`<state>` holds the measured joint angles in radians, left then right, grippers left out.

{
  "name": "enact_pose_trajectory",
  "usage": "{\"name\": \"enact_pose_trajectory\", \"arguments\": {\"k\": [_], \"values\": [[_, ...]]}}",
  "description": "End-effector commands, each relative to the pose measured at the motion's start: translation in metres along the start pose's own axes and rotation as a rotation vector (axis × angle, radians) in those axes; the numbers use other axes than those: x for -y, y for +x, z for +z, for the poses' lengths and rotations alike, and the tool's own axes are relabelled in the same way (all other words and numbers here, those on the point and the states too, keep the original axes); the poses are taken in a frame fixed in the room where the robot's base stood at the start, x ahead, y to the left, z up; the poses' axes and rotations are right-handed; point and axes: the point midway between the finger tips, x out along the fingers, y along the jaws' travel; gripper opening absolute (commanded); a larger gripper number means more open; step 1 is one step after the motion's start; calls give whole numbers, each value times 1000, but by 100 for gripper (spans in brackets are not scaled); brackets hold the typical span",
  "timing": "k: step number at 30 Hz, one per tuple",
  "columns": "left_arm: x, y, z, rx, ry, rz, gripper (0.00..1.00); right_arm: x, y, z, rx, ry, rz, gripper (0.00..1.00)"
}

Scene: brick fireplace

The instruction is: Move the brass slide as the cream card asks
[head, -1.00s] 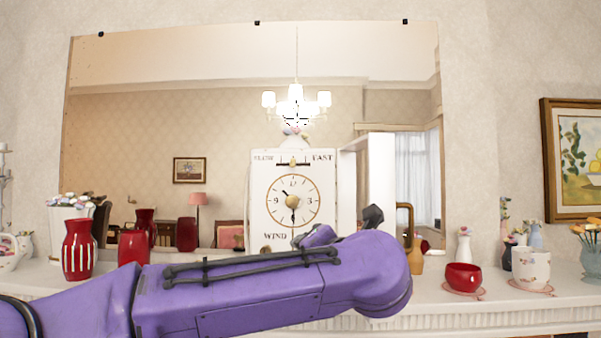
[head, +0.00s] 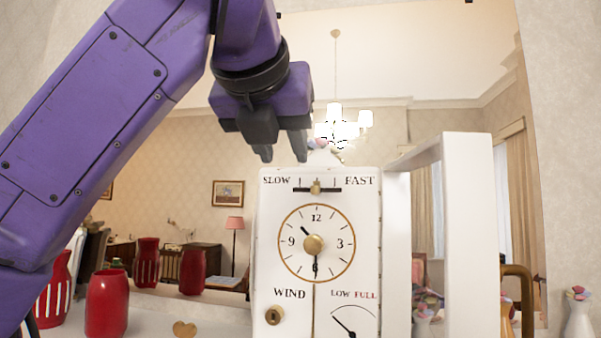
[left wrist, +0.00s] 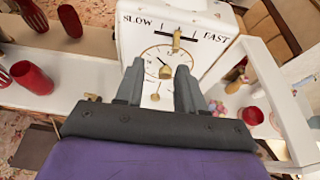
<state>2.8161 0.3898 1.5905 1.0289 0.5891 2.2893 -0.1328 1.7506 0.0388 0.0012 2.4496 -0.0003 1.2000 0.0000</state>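The brass slide (head: 316,187) sits near the middle of a dark slot between SLOW and FAST, high on the face of a white clock (head: 268,222). It also shows in the left wrist view (left wrist: 176,41), beyond the fingertips. My left gripper (head: 282,154) hangs at the clock's upper left in the head view, fingers pointing down. Its two fingers (left wrist: 160,70) are apart with nothing between them, and the slide is not touched in the wrist view. My right gripper is out of view. I cannot make out a cream card.
The clock's white door (head: 462,240) stands open on the right. Red vases (head: 107,303) stand on the mantel to the left, and a heart-shaped brass piece (head: 184,329) lies near the clock. A mirror fills the wall behind. A brown handle-shaped object (head: 520,290) is at right.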

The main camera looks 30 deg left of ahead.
Motion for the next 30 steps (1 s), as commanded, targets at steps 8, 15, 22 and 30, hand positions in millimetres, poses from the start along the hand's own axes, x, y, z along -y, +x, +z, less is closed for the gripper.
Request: {"name": "enact_pose_trajectory", "arguments": {"k": [8, 15, 22, 30], "values": [[4, 33, 0, -7, -4, -21, 38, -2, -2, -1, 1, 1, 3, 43], [2, 84, 1, -5, -6, -17, 38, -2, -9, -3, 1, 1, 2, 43], [3, 102, 1, -1, -5, -16, 38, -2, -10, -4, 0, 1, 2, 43], [2, 103, 0, -1, -7, -13, 19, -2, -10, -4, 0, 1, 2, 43]]}}
